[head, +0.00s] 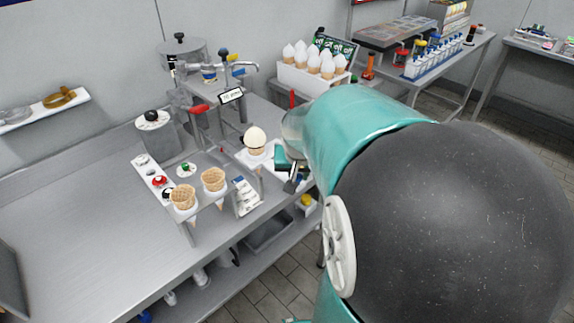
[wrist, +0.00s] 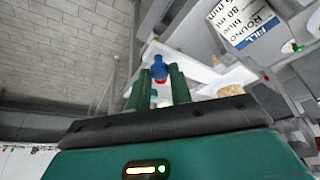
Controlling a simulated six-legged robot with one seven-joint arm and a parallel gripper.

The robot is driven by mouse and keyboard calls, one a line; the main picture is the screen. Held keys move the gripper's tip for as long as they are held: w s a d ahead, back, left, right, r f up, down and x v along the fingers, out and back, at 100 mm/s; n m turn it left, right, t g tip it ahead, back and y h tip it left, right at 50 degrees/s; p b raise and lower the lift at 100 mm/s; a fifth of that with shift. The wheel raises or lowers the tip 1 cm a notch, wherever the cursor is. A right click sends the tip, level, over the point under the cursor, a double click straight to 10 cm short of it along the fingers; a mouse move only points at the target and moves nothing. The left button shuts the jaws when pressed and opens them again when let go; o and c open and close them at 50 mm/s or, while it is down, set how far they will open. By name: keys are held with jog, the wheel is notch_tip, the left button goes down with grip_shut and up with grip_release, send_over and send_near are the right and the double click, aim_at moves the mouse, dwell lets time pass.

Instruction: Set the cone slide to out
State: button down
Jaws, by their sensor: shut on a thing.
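A white plate (head: 254,158), which looks like the cone slide, juts from the dispenser stand on the steel bench in the head view. A cone (head: 256,141) with a round white top stands at it. My gripper (head: 287,168) is at the plate's right end, partly hidden by my arm. Whether this knob belongs to the slide cannot be told. The slide's markings are not readable.
Two waffle cones (head: 213,179) stand in a holder to the left, beside a small printed sign (head: 246,196). A red-handled dispenser (head: 199,109) stands behind. A white rack of filled cones (head: 309,74) is at the back. The bench's left part (head: 75,225) is clear.

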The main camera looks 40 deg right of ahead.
jog(key=shift+s, duration=0.25)
jog(key=c, duration=1.3)
grip_release()
jog(key=shift+s, duration=0.2)
jog(key=shift+w, duration=0.25)
jog(key=v, duration=1.3)
jog(key=shift+r, duration=0.4)
jog(key=shift+a, duration=0.1)
jog(key=s+a+f+n+y, duration=0.1)
jog(key=a+n, duration=0.2)
jog(key=a, duration=0.4)
jog(key=a+f+n+t+y, duration=0.1)
jog(key=a+n, duration=0.1)
jog(key=a, duration=0.5)
jog(key=s+a+f+n+t+y, duration=0.1)
jog(key=a+f+n, duration=0.1)
jog(key=a, duration=0.6)
jog(key=shift+s+a+f+n, duration=0.1)
jog(key=shift+s+n, duration=0.25)
jog(key=shift+n, duration=0.45)
